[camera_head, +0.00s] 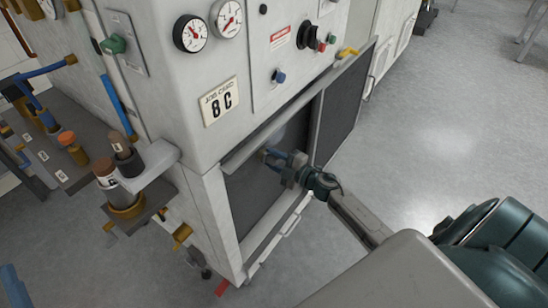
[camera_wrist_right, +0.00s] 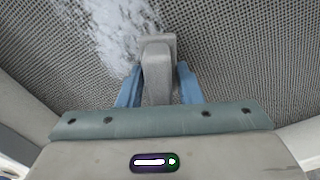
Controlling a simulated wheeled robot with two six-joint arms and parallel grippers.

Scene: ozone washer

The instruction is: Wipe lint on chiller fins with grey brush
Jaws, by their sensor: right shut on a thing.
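My right gripper (camera_head: 270,156) reaches into the dark opening low on the white machine. In the right wrist view its blue fingers (camera_wrist_right: 158,88) are shut on the grey brush (camera_wrist_right: 158,55). The brush head lies over the chiller fins (camera_wrist_right: 240,50), which show as a grey mesh-like face; whether it touches them I cannot tell. White fluffy lint (camera_wrist_right: 112,32) covers the fins just left of the brush and above it. In the head view the fins are dark and the brush is too small to make out. My left gripper is not in view.
A dark panel (camera_head: 345,108) stands open at the right of the opening. The opening has a pale frame and lower ledge (camera_head: 272,243). Gauges (camera_head: 191,33) and knobs sit above. A bracket with brown-capped cylinders (camera_head: 125,195) juts out at left.

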